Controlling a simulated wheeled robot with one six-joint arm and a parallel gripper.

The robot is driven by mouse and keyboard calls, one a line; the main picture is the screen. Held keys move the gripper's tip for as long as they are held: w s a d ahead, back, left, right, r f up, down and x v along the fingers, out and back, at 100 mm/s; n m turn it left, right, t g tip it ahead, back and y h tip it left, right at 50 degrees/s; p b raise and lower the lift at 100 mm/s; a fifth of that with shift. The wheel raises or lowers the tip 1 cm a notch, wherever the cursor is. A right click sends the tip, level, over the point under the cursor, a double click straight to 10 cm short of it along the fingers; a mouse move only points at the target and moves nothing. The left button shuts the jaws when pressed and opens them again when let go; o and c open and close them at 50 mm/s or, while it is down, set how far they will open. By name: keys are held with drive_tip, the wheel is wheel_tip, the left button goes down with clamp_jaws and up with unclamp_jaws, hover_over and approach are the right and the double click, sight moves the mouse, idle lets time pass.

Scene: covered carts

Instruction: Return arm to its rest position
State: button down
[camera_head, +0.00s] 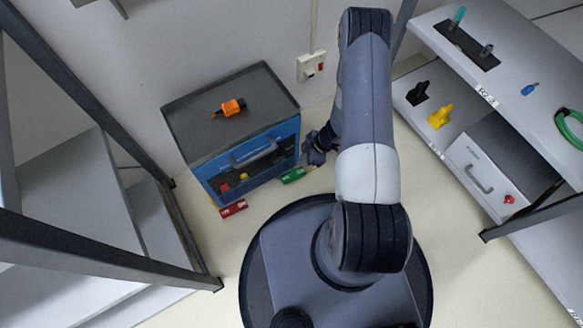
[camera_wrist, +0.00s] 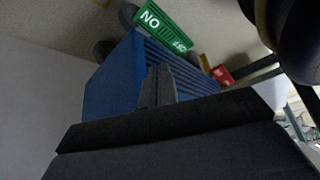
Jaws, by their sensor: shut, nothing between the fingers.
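My arm rises from my base and reaches up and over, bending down at the far end. My gripper (camera_head: 313,156) is low beside the right side of the blue cart (camera_head: 204,184), close to it; whether it touches cannot be told. It looks shut and holds nothing. A dark rounded part, probably mine, fills that view's top right corner.
An orange-and-black item (camera_head: 232,107) lies on the cart's top. A green tag (camera_head: 293,175) and a red tag (camera_head: 233,208) are low by the cart. A grey shelf frame (camera_head: 85,257) stands left, a loaded shelf unit (camera_head: 480,92) right. An outlet (camera_head: 311,66) is on the wall.

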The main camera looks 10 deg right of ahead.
sight(297, 171)
wheel_tip(297, 171, down, 7)
drive_tip(key=b, duration=0.6)
drive_tip(key=shift+f, duration=0.1)
drive_tip(key=shift+r, duration=0.25)
